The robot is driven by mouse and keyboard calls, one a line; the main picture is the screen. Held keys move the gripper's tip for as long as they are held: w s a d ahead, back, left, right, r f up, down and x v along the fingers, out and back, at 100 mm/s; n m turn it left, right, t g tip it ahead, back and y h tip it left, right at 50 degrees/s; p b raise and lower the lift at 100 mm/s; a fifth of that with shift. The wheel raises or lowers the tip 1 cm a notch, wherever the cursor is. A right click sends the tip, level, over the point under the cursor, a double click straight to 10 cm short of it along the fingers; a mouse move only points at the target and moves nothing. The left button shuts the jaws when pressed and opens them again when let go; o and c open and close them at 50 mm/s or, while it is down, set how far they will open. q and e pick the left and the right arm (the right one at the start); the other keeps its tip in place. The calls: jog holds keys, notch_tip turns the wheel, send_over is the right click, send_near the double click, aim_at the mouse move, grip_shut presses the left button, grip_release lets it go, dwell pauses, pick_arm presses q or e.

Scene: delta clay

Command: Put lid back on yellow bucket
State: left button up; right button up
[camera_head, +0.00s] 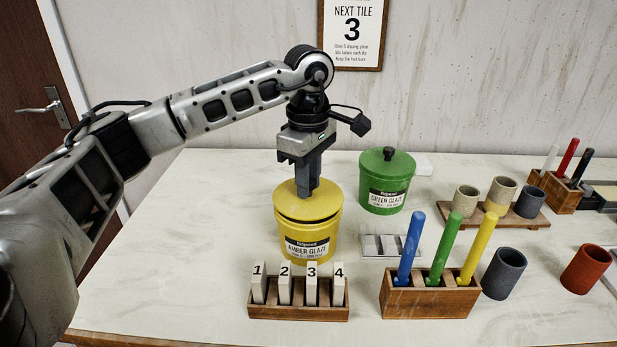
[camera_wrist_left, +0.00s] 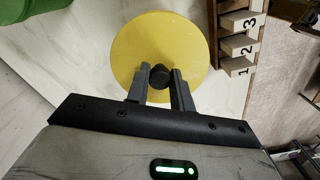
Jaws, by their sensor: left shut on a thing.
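The yellow bucket (camera_head: 322,248), labelled Amber Glaze, stands upright on the table left of the green bucket. Its round yellow lid (camera_head: 325,205) is over the bucket's mouth, at or very near the rim; I cannot tell if it is fully seated. My left gripper (camera_head: 307,193) points straight down from above, fingers around the lid's knob. In the left wrist view the lid is a full yellow disc (camera_wrist_left: 138,43), and its dark knob (camera_wrist_left: 160,76) sits between the fingertips. The lid hides the bucket's inside. My right gripper is not in view.
The green bucket (camera_head: 385,182) stands behind right, with its lid on. In front are a wooden rack of numbered tiles (camera_head: 298,312) and a block with coloured sticks (camera_head: 430,303). Cups (camera_head: 503,273) stand farther right. The table left of the yellow bucket is clear.

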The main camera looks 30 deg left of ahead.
pick_arm(q)
jog(key=shift+f, duration=0.15)
dwell(0.8)
dwell(0.4)
jog(key=o, duration=1)
jog(key=shift+o, duration=0.2)
jog(key=o, duration=0.4)
jog(key=shift+o, duration=0.4)
jog(key=shift+r+p, duration=2.7)
jog(key=shift+r, duration=0.8)
